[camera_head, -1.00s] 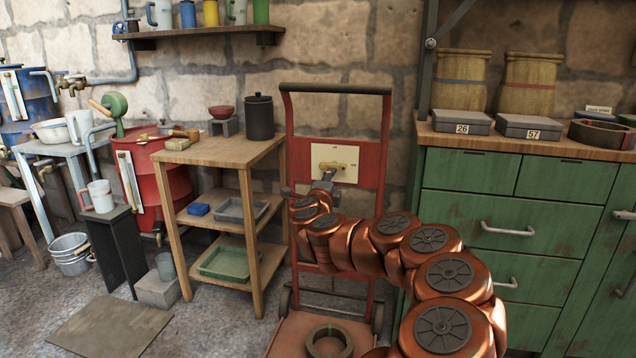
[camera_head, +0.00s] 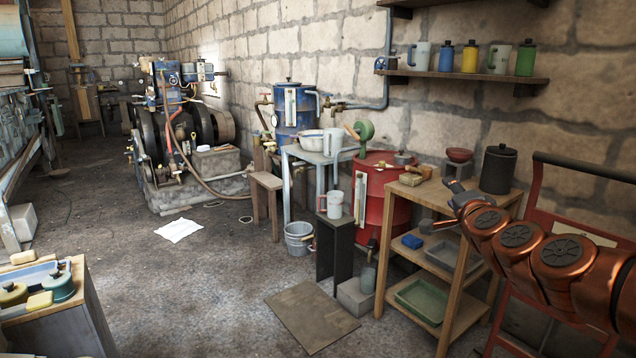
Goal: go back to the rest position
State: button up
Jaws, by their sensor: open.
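My gripper (camera_head: 455,191) shows small and grey at the end of my copper-coloured arm, on the right of the head view. Its jaws are open, and I see nothing between them. It appears in front of the right part of the wooden shelf stand (camera_head: 450,188), near the black canister (camera_head: 497,169). I cannot tell the exact gap between them. My arm is bent and reaches in from the right edge.
A red hand truck (camera_head: 530,230) stands behind my arm. A board (camera_head: 311,316) lies on the floor. Open floor (camera_head: 190,290) stretches towards the engine (camera_head: 185,130).

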jog(key=s+a+r+n+g+y+p, duration=0.2)
jog(key=s+a+n+y+p, duration=0.1)
jog(key=a, duration=0.4)
jog(key=s+a+r+n+g+y+p, duration=0.1)
jog(key=s+a+r+n+y+p, duration=0.2)
jog(key=a, duration=0.4)
jog(key=s+a+f+n+g+p, duration=0.2)
jog(key=s+a+n+g+p, duration=0.35)
jog(key=s, duration=0.35)
jog(key=s+d+n+g+h+p, duration=0.1)
jog(key=s+d+g+p, duration=0.1)
jog(key=s, duration=0.9)
jog(key=s+d+r+n+g+h+p, duration=0.1)
jog(key=s+g+p, duration=0.4)
jog(key=s, duration=0.6)
jog(key=s+d+n+g+h+p, duration=0.1)
jog(key=s+d+g+h+p, duration=0.1)
jog(key=s+p, duration=0.5)
jog(key=s+d+g, duration=0.1)
jog(key=s, duration=0.3)
jog(key=shift+d+r+g, duration=0.15)
jog(key=shift+r+g, duration=0.05)
jog(key=shift+g, duration=0.15)
jog(key=shift+w, duration=0.1)
jog(key=shift+c, duration=0.4)
